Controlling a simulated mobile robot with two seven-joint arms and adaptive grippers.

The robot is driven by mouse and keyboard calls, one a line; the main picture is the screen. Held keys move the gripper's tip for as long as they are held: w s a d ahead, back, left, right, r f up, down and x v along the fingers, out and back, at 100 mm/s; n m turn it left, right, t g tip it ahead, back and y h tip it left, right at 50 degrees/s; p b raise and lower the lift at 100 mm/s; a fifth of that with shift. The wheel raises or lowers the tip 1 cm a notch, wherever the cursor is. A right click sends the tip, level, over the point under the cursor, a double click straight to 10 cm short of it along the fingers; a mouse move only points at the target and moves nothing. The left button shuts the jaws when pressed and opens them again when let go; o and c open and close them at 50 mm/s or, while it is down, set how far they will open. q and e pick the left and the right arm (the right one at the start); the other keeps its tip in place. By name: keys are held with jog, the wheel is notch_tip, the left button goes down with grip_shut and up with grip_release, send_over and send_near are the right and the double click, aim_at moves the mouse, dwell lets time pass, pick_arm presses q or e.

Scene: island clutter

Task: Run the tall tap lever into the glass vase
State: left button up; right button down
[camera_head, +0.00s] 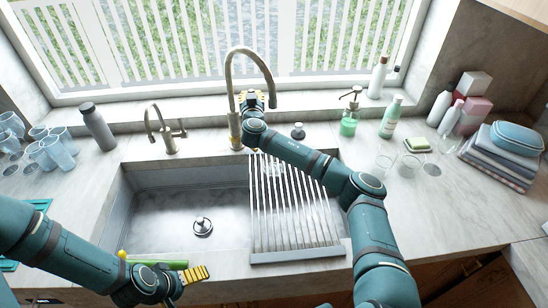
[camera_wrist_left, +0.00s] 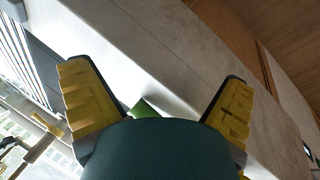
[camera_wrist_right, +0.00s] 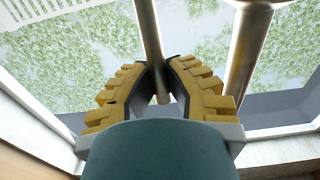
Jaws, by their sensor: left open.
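The tall tap (camera_head: 235,110) is a brushed metal gooseneck behind the sink, its spout curving right and down. My right gripper (camera_head: 252,98) is beside its column, under the arch. In the right wrist view, the fingers of my right gripper (camera_wrist_right: 159,66) close from both sides on a thin metal rod (camera_wrist_right: 148,25), apparently the tall tap's lever; a thicker pipe (camera_wrist_right: 247,50) stands to its right. A faint clear glass shape (camera_head: 273,164), possibly the vase, shows near the rack's back, partly hidden by my right arm. My left gripper (camera_head: 192,275) is open and empty at the sink's front edge.
A slatted rack (camera_head: 297,215) covers the sink's right half. A smaller tap (camera_head: 165,130) stands left. A green item (camera_head: 160,264) lies by my left gripper.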

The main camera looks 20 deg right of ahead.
jog(key=s+t, duration=0.1)
jog(key=s+t+h, duration=0.1)
jog(key=t, duration=0.1)
jog(key=shift+s+a+f, duration=0.15)
jog(key=shift+a+f, duration=0.05)
jog(key=shift+a, duration=0.15)
dwell(0.8)
dwell(4.2)
jog(key=shift+w+d+r+g, duration=0.1)
jog(key=shift+w+d+g, duration=0.05)
jog(key=shift+w+g, duration=0.25)
jog(key=shift+w+d+r+g, duration=0.1)
jog(key=shift+w+g, duration=0.2)
jog(key=shift+g, duration=0.2)
jog(key=shift+f, duration=0.1)
dwell(1.4)
